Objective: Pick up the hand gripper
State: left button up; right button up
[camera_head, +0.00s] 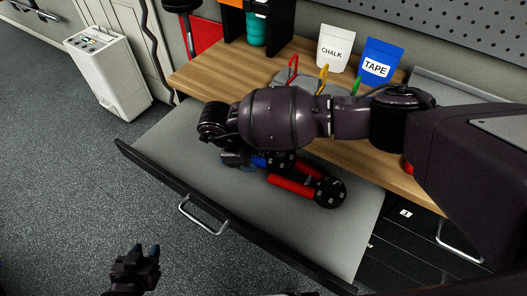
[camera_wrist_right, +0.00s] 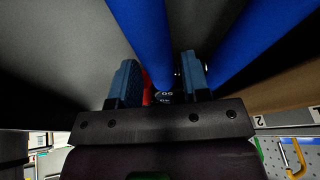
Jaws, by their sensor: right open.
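A hand gripper with red handles and a black dial (camera_head: 331,191) lies in the open grey drawer. Blue handles (camera_head: 260,161) of another hand gripper show beside it, mostly hidden under my right arm. In the right wrist view, two long blue handles (camera_wrist_right: 240,48) spread across the top, close to the camera. My right gripper (camera_wrist_right: 161,75) is open there, its two fingers apart. A black numbered dial (camera_wrist_right: 164,96) and a bit of red show between and beyond the fingers; whether they touch it, I cannot tell. My left gripper (camera_head: 145,254) hangs low, outside the drawer, away from the hand grippers.
The drawer (camera_head: 190,148) has bare room at its left and front right, with a metal handle (camera_head: 203,216) on its front. Chalk (camera_head: 331,48) and tape (camera_head: 380,60) pouches and coloured carabiners (camera_head: 323,78) stand on the wooden top behind. A white appliance (camera_head: 108,72) stands at left.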

jog(key=shift+d+f, duration=0.2)
jog(key=shift+f, duration=0.3)
jog(key=shift+c, duration=0.4)
grip_shut()
jog(key=shift+a+r, duration=0.1)
jog(key=shift+r, duration=0.05)
